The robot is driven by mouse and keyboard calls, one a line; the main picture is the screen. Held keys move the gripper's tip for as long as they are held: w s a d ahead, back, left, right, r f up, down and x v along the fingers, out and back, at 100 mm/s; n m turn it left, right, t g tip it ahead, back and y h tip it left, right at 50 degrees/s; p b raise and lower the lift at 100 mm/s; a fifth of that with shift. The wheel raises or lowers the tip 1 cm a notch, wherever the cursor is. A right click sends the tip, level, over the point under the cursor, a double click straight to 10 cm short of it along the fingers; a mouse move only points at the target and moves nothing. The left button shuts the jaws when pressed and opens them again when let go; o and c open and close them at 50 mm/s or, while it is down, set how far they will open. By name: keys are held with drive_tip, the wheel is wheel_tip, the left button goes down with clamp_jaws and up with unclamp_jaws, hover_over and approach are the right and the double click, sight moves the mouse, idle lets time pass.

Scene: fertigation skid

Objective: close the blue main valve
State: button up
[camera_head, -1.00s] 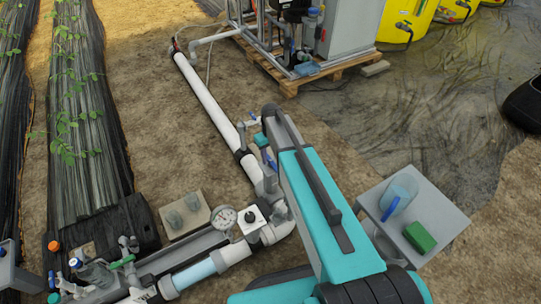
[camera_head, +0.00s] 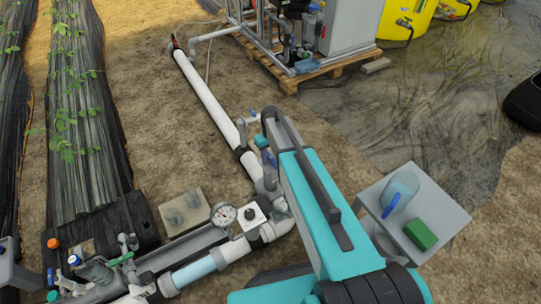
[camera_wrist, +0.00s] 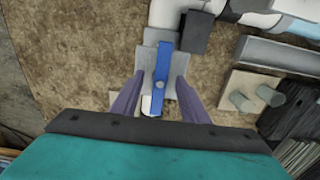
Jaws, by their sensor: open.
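The blue valve lever (camera_wrist: 161,72) sits on a grey valve body (camera_wrist: 179,66) in the white pipe line. In the wrist view it points up and down the picture, roughly along the pipe. My gripper (camera_wrist: 160,82) is open, with one purple-grey finger to each side of the lever. I see a gap on both sides and no contact. How far the fingertips are above the lever, I cannot tell.
A pressure gauge (camera_head: 223,214) and a black-knobbed fitting (camera_head: 252,215) stand on the pipe close by. A grey stand (camera_head: 445,207) with a blue jug (camera_head: 400,192) and green box (camera_head: 420,234) is at right. Bare soil lies behind the pipe.

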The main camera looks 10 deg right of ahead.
drive_tip(key=shift+f, duration=0.9)
